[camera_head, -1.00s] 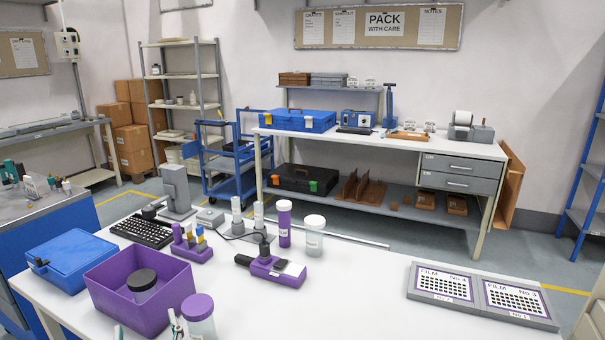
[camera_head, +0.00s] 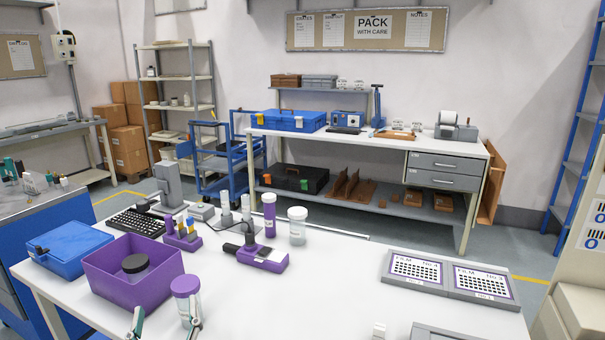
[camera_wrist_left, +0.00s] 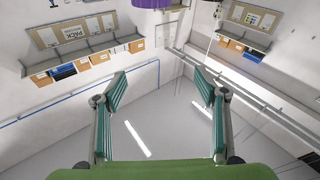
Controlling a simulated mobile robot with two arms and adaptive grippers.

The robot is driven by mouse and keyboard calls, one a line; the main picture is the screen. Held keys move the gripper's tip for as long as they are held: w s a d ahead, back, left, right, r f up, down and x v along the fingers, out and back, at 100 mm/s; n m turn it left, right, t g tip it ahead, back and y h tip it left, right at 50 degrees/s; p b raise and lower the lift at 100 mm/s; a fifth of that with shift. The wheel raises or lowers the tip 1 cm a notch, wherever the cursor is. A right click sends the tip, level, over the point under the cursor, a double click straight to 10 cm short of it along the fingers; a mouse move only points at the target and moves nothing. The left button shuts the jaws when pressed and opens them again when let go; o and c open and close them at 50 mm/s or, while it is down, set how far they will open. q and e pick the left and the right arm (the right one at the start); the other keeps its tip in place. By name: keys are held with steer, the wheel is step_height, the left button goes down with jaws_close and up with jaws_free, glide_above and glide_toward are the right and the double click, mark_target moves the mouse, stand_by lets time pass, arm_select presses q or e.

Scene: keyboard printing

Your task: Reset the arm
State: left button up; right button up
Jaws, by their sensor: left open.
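My left gripper (camera_head: 166,318) is at the bottom left of the head view, at the near side of the white table (camera_head: 330,290). Its two green-lined fingers stand well apart. In the left wrist view the gripper (camera_wrist_left: 160,90) is open, with nothing between its fingers. A clear jar with a purple lid (camera_head: 186,286) stands just beyond the fingers in the head view; I cannot tell whether the right finger touches it. My right gripper is not in view.
A purple bin (camera_head: 150,292) holding a dark-lidded jar, a blue box (camera_head: 70,247), a keyboard (camera_head: 136,222) and a purple device (camera_head: 262,257) stand on the table's left half. Two film plates (camera_head: 413,271) lie at the right. The table's middle is mostly clear.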

arm_select(q)
steer(key=s+d+r+m+t+h, duration=0.1)
steer(key=s+d+r+m+h, duration=0.2)
steer(key=d+h, duration=0.4)
steer(key=s+d+r+m+h, duration=0.2)
steer(key=d+m+h, duration=0.35)
steer(key=d, duration=0.25)
steer(key=s+d+f+m+g+h, duration=0.45)
steer(key=s+d+f+g, duration=0.3)
steer(key=f, duration=0.45)
steer(key=s+a+f+n+g+y, duration=0.1)
steer(key=s+a+f+g+y, duration=0.15)
steer(key=f, duration=0.25)
steer(key=s+a+f+n+g+y, duration=0.1)
steer(key=s+a+f+g+y, duration=0.15)
steer(key=f, duration=0.35)
steer(key=s+a+f+n+g+y, duration=0.5)
steer(key=s+a+f+y, duration=0.1)
steer(key=s+a, duration=0.5)
step_height(320, 180, down, 24)
steer(key=s, duration=0.1)
steer(key=s+a+f+g, duration=0.2)
steer(key=s+a+f, duration=0.1)
steer(key=s+f, duration=1.4)
steer(key=shift+s+f+m, duration=0.15)
steer(key=shift+f+m, duration=0.25)
steer(key=shift+f, duration=0.4)
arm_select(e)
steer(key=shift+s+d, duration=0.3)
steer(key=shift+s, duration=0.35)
